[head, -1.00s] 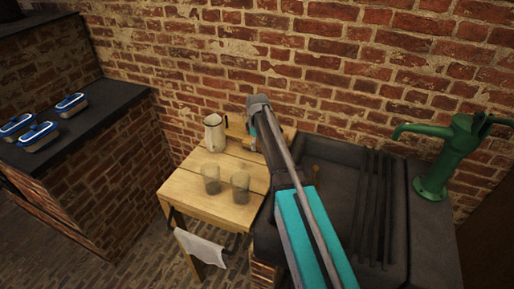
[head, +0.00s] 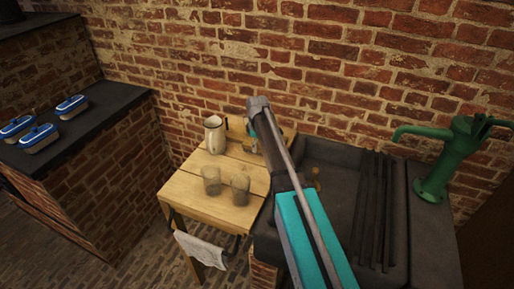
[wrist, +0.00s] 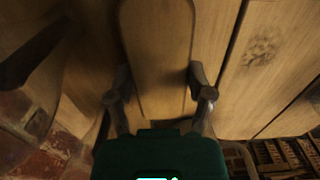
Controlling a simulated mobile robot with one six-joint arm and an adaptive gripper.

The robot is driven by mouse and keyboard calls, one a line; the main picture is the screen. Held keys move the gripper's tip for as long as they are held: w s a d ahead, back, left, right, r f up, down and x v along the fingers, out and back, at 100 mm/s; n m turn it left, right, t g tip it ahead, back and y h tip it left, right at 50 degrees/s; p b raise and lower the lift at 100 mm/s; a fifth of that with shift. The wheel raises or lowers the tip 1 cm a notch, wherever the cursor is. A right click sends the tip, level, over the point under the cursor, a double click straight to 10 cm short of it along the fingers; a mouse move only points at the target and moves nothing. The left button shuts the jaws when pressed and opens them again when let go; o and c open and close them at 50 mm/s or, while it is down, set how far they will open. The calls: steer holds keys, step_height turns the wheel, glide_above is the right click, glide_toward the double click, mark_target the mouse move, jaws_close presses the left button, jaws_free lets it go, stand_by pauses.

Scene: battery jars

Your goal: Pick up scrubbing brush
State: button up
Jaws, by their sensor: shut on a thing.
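In the wrist view, my gripper (wrist: 160,88) has its two fingers on either side of a long, pale wooden piece with rounded edges, which I take to be the scrubbing brush (wrist: 158,50). The fingers are shut on it. No bristles show, and its far end runs out of the frame. In the head view, my gripper (head: 254,143) is over the back of the small wooden table, mostly hidden behind my arm. The brush cannot be clearly made out there.
The wooden table (head: 188,187) holds a pale jug (head: 214,136) and two clear glasses (head: 211,181). A cloth (head: 200,250) hangs at its front. A dark sink (head: 335,190) with a green pump (head: 445,155) is right.

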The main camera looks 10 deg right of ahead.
steer(key=shift+r, duration=0.15)
step_height(320, 180, up, 3)
steer(key=p, duration=0.3)
steer(key=shift+w, duration=0.1)
steer(key=s+r+p, duration=0.9)
steer(key=s+p, duration=0.1)
steer(key=s, duration=0.4)
steer(key=shift+r, duration=0.35)
